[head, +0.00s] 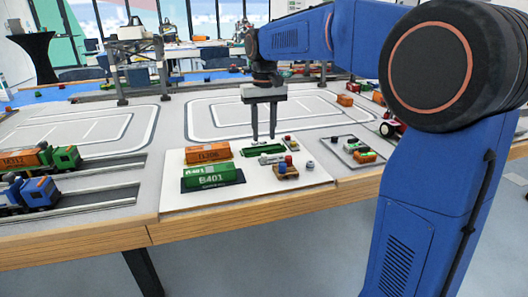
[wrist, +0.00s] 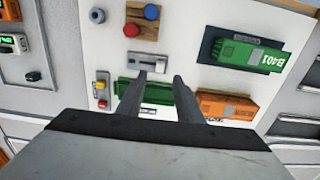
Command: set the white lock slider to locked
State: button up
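The lock slider is a small pale grey-white fitting (head: 272,158) on the white board, between the green tray and the wooden button block. My gripper (head: 263,138) points down above the board near the green tray. Its two fingers (wrist: 160,76) are apart with nothing held between them. They partly cover the green tray (wrist: 150,92) in the wrist view.
The board (head: 180,204) also carries a green container (head: 209,175), an orange container (head: 208,153) and a wooden block (head: 287,174) with red and blue knobs. A grey panel (head: 341,141) with small controls lies to the right. Toy trucks (head: 40,159) stand on tracks at left.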

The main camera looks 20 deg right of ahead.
aim_at(264, 155)
notch_tip(264, 155, down, 7)
jog(key=shift+f, duration=0.2)
dwell(0.3)
grip_shut()
